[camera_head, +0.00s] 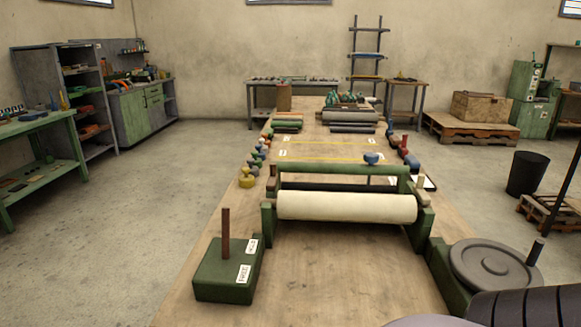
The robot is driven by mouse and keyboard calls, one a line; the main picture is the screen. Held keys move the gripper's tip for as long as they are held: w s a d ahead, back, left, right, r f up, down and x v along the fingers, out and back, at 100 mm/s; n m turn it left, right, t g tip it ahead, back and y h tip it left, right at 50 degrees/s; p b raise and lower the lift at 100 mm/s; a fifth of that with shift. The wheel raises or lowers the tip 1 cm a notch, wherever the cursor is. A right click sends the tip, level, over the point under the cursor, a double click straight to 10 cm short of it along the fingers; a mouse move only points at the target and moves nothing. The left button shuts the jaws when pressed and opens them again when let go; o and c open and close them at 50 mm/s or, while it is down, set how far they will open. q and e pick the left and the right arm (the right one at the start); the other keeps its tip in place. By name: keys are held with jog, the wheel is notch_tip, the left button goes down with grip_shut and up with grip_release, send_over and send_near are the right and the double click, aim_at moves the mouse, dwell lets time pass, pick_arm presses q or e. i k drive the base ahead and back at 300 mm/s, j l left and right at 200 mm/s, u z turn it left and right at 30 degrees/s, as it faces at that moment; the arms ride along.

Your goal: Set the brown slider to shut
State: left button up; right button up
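A brown upright handle (226,232), which looks like the slider, stands on a green box (225,284) at the front left of the wooden table. Two small white labels lie on the box's right side, a farther one (252,246) and a nearer one (244,274). Their print is too small to read surely. The handle's foot is level with a spot between the two labels, so I cannot tell its setting. Neither gripper shows. A dark ribbed part at the bottom right corner may be mine.
A cream roll (346,207) lies in a green frame (268,224) right of the box. A grey round disc (494,265) and a dark upright peg (535,252) stand at the front right. Several coloured knobs line the table's left edge. Bare wooden table top (330,285) lies between box and disc.

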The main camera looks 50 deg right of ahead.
aim_at(274, 178)
jog(key=i+j+z, duration=0.25)
jog(key=z, duration=0.25)
jog(key=i+j+z, duration=0.2)
jog(key=z, duration=0.25)
jog(key=i+j+z, duration=0.1)
jog(key=j+z, duration=1.2)
jog(key=z, duration=0.15)
jog(key=i+j, duration=0.05)
